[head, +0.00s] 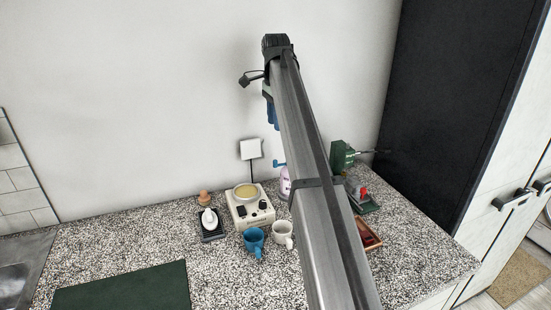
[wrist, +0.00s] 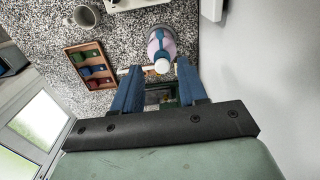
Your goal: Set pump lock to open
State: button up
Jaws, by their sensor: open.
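The pump bottle (head: 285,184) has a pale pink-lilac body and a blue pump spout. It stands on the counter near the wall, partly hidden behind my arm in the head view. In the wrist view the bottle (wrist: 158,46) shows blue parts and a round white part at its near end. My gripper (wrist: 160,66) is open, with its two blue fingers apart and nothing held. The white part appears between the fingertips in the picture; I cannot tell the distance. In the head view my gripper (head: 272,114) is above the counter, higher than the bottle. The lock setting is not readable.
A cream appliance (head: 249,212), a blue mug (head: 253,243) and a pale mug (head: 282,231) stand left of the bottle. A green drill (head: 343,156) is to the right. A wooden tray (wrist: 69,52) holds coloured pieces. A white wall box (head: 250,149) is behind.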

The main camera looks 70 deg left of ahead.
notch_tip(320, 180, down, 14)
jog(key=shift+r, duration=0.15)
dwell(0.4)
jog(key=shift+c, duration=0.2)
grip_shut()
